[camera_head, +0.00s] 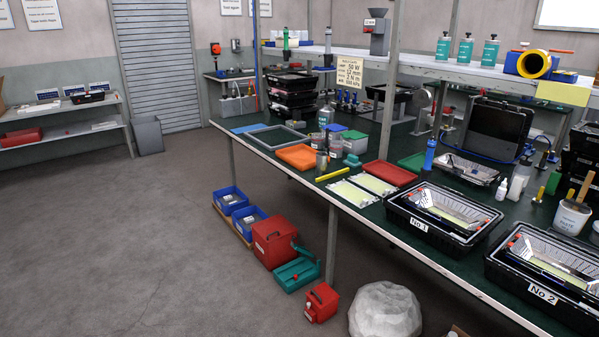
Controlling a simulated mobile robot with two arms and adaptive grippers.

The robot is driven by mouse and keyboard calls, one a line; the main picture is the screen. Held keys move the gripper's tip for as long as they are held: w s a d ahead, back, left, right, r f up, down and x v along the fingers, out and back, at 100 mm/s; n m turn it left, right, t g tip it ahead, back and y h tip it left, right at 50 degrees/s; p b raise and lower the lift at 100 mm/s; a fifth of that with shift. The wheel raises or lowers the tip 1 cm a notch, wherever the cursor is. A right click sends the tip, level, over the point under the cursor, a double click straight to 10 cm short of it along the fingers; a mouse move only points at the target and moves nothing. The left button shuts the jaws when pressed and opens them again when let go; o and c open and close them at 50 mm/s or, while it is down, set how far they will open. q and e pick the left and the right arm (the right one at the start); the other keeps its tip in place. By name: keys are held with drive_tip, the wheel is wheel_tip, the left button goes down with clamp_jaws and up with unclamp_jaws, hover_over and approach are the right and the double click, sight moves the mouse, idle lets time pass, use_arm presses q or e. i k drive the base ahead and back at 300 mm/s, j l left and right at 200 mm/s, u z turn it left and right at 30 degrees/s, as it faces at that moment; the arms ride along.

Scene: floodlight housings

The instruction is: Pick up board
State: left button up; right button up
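Two flat pale yellow-green panels, which look like the boards, lie side by side near the front edge of the green-topped workbench (340,204). The left board (352,193) is nearest the edge, and the right board (374,184) lies just beside it. Similar pale flat pieces show inside the black crate marked No 1 (419,224) and the black crate marked No 2 (541,291), partly hidden by reflectors and crate walls. I cannot tell which board is meant. Neither of my grippers is in view.
A yellow bar (332,174), an orange tray (297,156) and a red tray (390,173) lie near the boards. A blue bottle (429,155) stands behind crate No 1. Open floor lies left.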

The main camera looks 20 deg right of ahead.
sight(351, 193)
drive_tip(key=i+j+z, duration=0.1)
drive_tip(key=i+z, duration=0.3)
drive_tip(key=i+j+z, duration=0.4)
drive_tip(key=i, duration=0.2)
drive_tip(key=i+j+z, duration=0.3)
drive_tip(key=i+z, duration=0.15)
